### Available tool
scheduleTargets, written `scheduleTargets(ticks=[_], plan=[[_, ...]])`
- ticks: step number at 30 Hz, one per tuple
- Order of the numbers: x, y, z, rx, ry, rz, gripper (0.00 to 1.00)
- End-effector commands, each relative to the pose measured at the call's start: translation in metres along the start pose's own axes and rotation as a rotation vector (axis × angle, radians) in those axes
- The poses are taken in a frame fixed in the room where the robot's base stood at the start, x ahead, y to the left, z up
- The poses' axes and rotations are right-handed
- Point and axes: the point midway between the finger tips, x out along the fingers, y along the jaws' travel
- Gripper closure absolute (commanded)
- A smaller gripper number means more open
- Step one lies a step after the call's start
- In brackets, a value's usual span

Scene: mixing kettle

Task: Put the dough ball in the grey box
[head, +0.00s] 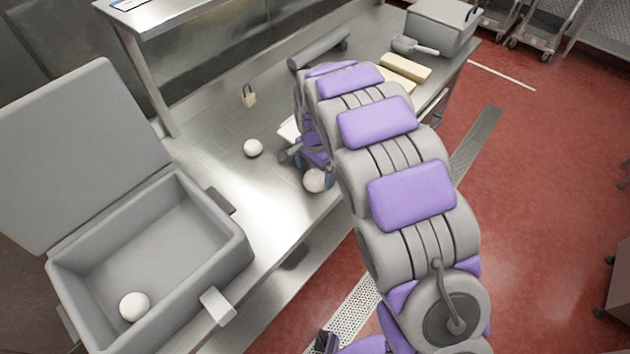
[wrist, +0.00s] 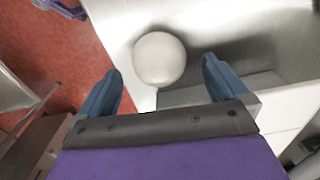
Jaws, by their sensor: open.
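A pale dough ball (head: 315,181) is at the front edge of the steel table, beside my gripper (head: 310,168). In the wrist view this dough ball (wrist: 159,58) lies ahead, around the line of the fingertips. My gripper (wrist: 162,68) is open, with one blue finger on each side; I cannot tell whether either touches the ball. A second dough ball (head: 253,148) lies on the table further left. The grey box (head: 238,262) stands open at the left, its lid (head: 80,150) tilted back. A third dough ball (head: 134,306) lies inside it.
A white flat object (head: 289,130) lies partly hidden behind my gripper. A padlock-like item (head: 249,96), a grey roller (head: 318,48), a scoop (head: 414,47) and pale blocks (head: 405,68) are further back. Bare table (head: 225,165) separates the box from my gripper.

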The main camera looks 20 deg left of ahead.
Motion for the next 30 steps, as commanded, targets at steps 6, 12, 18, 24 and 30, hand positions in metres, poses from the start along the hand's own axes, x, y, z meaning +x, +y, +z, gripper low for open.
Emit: scheduleTargets(ticks=[6, 12, 18, 24, 30], plan=[[0.032, 0.0, 0.0, 0.0, -0.002, 0.002, 0.0], [0.033, 0.0, 0.0, 0.0, 0.0, 0.0, 0.0], [0.033, 0.0, 0.0, 0.001, 0.0, 0.001, 0.14], [0.033, 0.0, 0.0, 0.001, -0.001, 0.001, 0.33], [0.033, 0.0, 0.0, 0.001, -0.001, 0.001, 0.53]])
